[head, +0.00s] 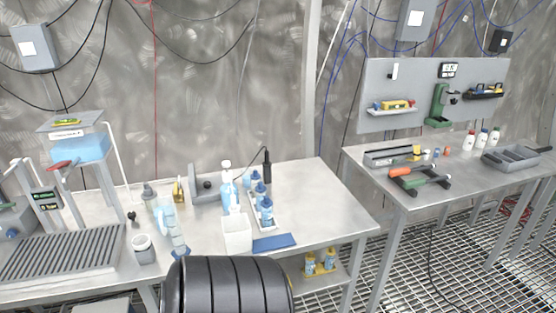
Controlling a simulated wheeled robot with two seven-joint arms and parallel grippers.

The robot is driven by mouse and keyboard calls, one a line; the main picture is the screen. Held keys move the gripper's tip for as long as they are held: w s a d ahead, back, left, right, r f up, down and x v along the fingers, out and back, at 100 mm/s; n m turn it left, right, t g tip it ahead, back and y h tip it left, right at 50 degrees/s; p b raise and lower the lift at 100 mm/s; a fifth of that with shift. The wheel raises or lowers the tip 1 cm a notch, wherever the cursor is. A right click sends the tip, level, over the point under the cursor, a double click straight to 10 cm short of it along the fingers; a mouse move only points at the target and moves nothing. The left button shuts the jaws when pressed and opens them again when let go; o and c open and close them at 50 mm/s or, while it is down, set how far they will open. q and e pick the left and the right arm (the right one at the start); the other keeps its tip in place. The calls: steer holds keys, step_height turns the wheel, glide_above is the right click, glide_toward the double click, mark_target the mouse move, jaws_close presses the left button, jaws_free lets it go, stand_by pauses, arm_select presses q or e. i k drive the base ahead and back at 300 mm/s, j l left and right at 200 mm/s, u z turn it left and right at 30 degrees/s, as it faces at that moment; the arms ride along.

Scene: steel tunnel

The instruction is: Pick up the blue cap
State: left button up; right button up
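I cannot tell which item is the blue cap. Several small bottles with blue tops (266,211) stand in a row in a white rack on the near table, right of the white container. On the right table, the middle one of 3 white bottles (482,138) has a blue top, between one with a red top and one with a greenish top. Small loose pieces (436,153) lie left of them, one bluish, too small to identify. Neither gripper is in view.
The near table (310,190) is bare at its right and far side. A white container (237,234), a blue pad (274,243) and a grey ribbed tray (62,254) take up its front.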

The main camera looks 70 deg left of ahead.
mark_target(255, 175)
steer(key=l+u, duration=0.15)
steer(key=u, duration=1.15)
steer(key=i+l, duration=0.05)
